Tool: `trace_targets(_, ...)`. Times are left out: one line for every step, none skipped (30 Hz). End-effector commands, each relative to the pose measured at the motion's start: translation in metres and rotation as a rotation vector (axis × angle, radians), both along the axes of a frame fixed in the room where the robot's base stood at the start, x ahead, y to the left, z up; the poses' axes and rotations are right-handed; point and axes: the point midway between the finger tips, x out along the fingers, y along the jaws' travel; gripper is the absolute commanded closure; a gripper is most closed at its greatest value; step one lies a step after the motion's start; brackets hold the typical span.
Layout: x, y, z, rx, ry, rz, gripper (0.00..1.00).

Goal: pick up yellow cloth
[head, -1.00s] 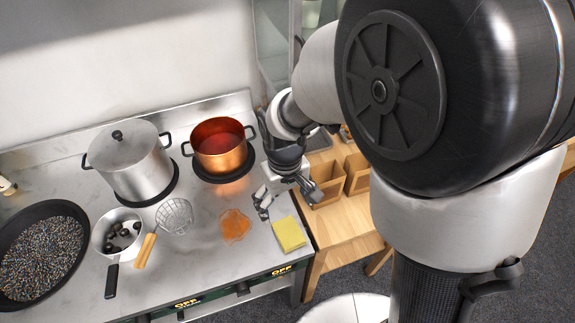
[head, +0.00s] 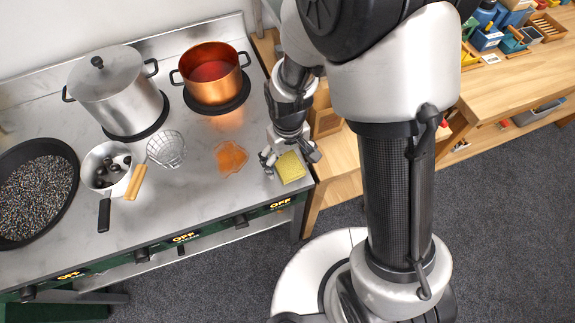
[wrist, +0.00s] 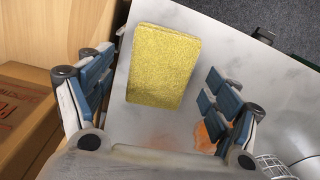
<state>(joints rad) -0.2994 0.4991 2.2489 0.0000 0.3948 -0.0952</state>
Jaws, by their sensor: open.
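The yellow cloth (head: 290,167) is a flat, folded rectangle on the steel stove top, near its front right corner. In the wrist view the cloth (wrist: 163,65) lies between and beyond my open fingers, untouched by them as far as I can see. My gripper (head: 289,158) is open and empty, pointing down just above the cloth. It also shows in the wrist view (wrist: 160,105), with one finger on each side. The gripper hides part of the cloth's upper edge in the head view.
An orange spill (head: 231,158) lies left of the cloth. A copper pot (head: 214,82), a steel pot (head: 119,88), a wire skimmer (head: 166,149), a pan of chestnuts (head: 104,178) and a large black pan (head: 66,215) stand further left. A wooden table (head: 345,150) adjoins on the right.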

Motion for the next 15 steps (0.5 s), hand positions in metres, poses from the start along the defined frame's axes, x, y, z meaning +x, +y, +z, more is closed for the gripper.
trace_targets(-0.0003, 0.0001, -0.0067, 0.000, 0.001, 0.000, 0.17)
trace_targets(-0.0001, 0.0002, -0.0077, 0.000, 0.001, 0.000, 0.17)
trace_targets(0.0002, 0.0003, -0.0078, 0.000, 0.000, 0.000, 0.17)
trace_targets(0.0004, 0.0004, -0.0073, 0.000, -0.001, 0.000, 0.17)
trace_targets(0.0005, 0.0003, -0.0068, 0.000, -0.001, 0.000, 0.17)
trace_targets(0.0005, 0.0003, -0.0064, 0.000, -0.001, 0.000, 0.17)
trace_targets(0.0005, 0.0003, -0.0062, 0.000, -0.001, 0.000, 0.17)
trace_targets(0.0005, 0.0004, -0.0062, 0.000, -0.001, 0.000, 0.17)
trace_targets(0.0005, 0.0004, -0.0061, 0.000, -0.001, 0.000, 0.20)
trace_targets(0.0005, 0.0004, -0.0061, 0.000, -0.001, 0.000, 0.22)
trace_targets(0.0005, 0.0004, -0.0061, 0.000, -0.001, 0.000, 0.24)
trace_targets(0.0005, 0.0004, -0.0061, 0.000, -0.001, 0.000, 0.27)
trace_targets(0.0005, 0.0004, -0.0061, 0.000, -0.001, 0.000, 0.29)
trace_targets(0.0005, 0.0004, -0.0061, 0.000, -0.001, 0.000, 0.31)
trace_targets(0.0005, 0.0004, -0.0061, 0.000, -0.001, 0.000, 0.33)
